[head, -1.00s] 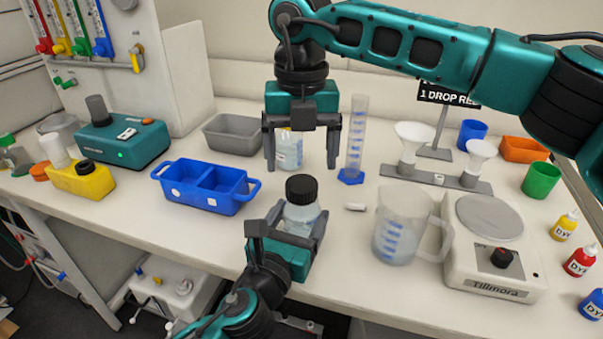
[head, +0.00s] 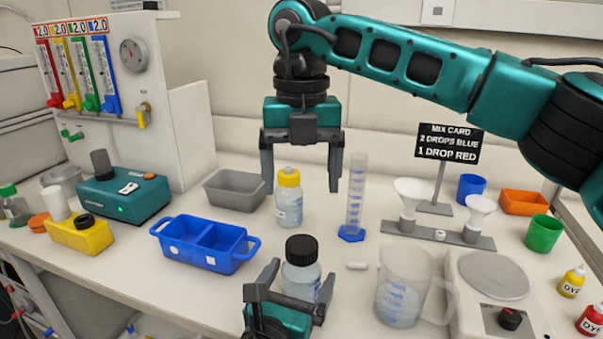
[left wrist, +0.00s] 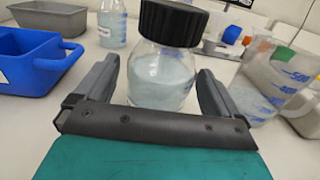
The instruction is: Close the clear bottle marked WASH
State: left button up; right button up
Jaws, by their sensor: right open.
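A clear bottle with a yellow cap (head: 289,203) stands upright on the bench, its cap seated on top; its body also shows at the back of the left wrist view (left wrist: 112,24). My right gripper (head: 300,187) is open above it, fingertips at about cap height in the picture. A second clear bottle with a black cap (head: 301,278) stands nearer; it fills the middle of the left wrist view (left wrist: 165,78). My left gripper (head: 296,285) is open around this bottle, with small gaps beside the glass. I cannot read WASH on either bottle.
A blue two-part tray (head: 182,258) and a grey bin (head: 235,192) are to the left. A measuring cylinder (head: 355,200), a beaker (head: 400,290), a small white bar (head: 357,265) and a scale (head: 493,275) are to the right. A mix card (head: 448,143) stands behind.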

pick_arm(q)
jog(key=v, duration=1.3)
jog(key=shift+r+b, duration=0.1)
jog(key=shift+b, duration=0.2)
